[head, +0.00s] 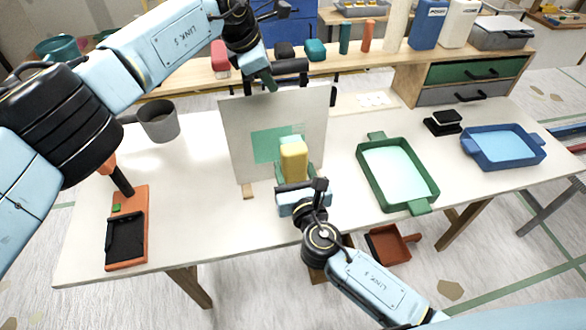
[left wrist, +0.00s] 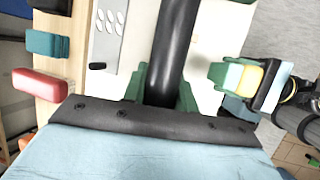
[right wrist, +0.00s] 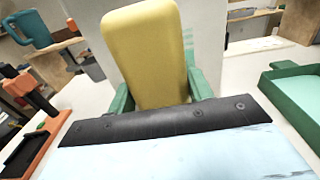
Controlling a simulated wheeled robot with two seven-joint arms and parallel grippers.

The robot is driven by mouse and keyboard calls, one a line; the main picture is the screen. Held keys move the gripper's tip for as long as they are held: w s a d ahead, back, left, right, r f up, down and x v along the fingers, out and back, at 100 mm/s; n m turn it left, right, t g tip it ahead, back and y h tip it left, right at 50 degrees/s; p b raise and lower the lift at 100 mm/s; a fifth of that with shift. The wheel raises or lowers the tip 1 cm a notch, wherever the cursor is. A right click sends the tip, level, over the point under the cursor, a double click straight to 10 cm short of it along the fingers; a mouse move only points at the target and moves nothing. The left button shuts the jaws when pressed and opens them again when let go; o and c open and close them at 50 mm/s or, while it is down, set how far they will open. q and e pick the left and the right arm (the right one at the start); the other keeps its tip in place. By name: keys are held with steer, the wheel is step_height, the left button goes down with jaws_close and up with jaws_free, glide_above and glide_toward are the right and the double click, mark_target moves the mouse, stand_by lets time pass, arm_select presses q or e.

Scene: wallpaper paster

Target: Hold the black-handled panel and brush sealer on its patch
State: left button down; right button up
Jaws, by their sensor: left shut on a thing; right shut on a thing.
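A pale upright panel (head: 310,113) with a green patch (head: 265,146) stands on the white table. My left gripper (head: 272,82) is at the panel's top edge, shut on the black handle (head: 290,67); the handle also shows between its fingers in the left wrist view (left wrist: 172,50). My right gripper (head: 295,180) is in front of the panel, shut on a yellow block-like brush (head: 294,162). The brush fills the middle of the right wrist view (right wrist: 145,50). In the head view it overlaps the patch's lower right; I cannot tell whether it touches.
A wooden shelf (head: 190,83) runs behind.

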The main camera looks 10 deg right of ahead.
arm_select(q)
steer(key=shift+f, duration=0.15)
arm_select(e)
glide_toward(294, 130)
steer(key=shift+w+a, duration=1.7)
steer(key=shift+w, duration=0.15)
steer(key=shift+w+f, duration=0.1)
steer(key=shift+w, duration=1.15)
stand_by(1.5)
steer(key=d, duration=0.3)
steer(key=shift+d, duration=0.2)
steer(key=shift+s, duration=3.45)
steer(key=o, duration=0.4)
steer(key=c, duration=0.4)
arm_select(q)
steer(key=c, duration=1)
jaws_free()
steer(key=shift+c, duration=0.2)
